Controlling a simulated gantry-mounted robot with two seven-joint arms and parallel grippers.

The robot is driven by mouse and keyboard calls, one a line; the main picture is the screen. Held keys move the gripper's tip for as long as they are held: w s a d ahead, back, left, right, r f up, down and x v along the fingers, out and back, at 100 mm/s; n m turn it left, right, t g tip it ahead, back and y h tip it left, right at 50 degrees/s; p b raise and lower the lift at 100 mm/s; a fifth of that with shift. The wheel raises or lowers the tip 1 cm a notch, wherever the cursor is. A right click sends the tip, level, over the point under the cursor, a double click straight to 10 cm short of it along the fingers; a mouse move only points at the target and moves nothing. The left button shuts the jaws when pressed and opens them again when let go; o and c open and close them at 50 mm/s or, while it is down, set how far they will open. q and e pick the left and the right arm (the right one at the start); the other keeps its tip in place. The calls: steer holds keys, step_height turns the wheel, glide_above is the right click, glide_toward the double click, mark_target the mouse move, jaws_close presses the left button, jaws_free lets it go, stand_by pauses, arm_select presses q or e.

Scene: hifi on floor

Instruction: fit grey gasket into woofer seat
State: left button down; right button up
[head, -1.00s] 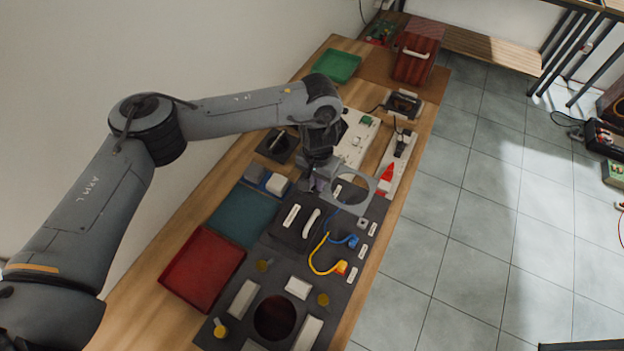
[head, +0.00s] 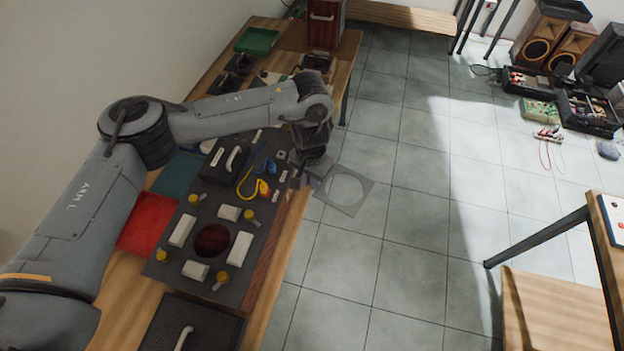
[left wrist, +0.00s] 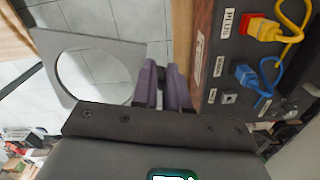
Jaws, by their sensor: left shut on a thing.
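The grey gasket (head: 344,190) is a flat square plate with a large round hole. My left gripper (head: 314,178) is shut on one edge of it and holds it over the floor, just beyond the bench's right edge. In the left wrist view the gasket (left wrist: 130,62) reaches up and left from the purple-grey fingers (left wrist: 163,88). The woofer seat (head: 213,241) is a dark red round opening in the dark panel (head: 160,262) on the bench, below and left of the gripper in the head view. My right gripper is not in view.
Several pale blocks (head: 182,230) and yellow knobs (head: 221,277) surround the seat. Blue and yellow cables (head: 262,187) lie on the panel near my gripper. A red tray (head: 148,222) and a black speaker grille (head: 190,325) are also on the bench. The tiled floor to the right is clear nearby.

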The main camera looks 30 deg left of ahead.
arm_select(q)
steer(key=shift+w+d+m, duration=0.1)
steer(key=shift+d+m, duration=0.15)
steer(key=shift+m, duration=0.75)
steer(key=w+a+r+m+p, duration=0.3)
steer(key=a+r+m+p, duration=0.5)
steer(key=m, duration=0.6)
steer(key=shift+n, duration=0.6)
steer(key=shift+s+a+f+p, duration=1.25)
steer(key=shift+s+a+p, duration=0.7)
steer(key=shift+s+a, duration=1.05)
steer(key=shift+s+a+f+p, duration=1.25)
steer(key=shift+s+a+p, duration=0.8)
steer(key=shift+s, duration=1.7)
steer(key=shift+s+a+f+p, duration=1.25)
steer(key=shift+s+a+p, duration=0.55)
steer(key=shift+s+a, duration=1.3)
steer(key=shift+s+d, duration=0.3)
steer(key=shift+d, duration=0.05)
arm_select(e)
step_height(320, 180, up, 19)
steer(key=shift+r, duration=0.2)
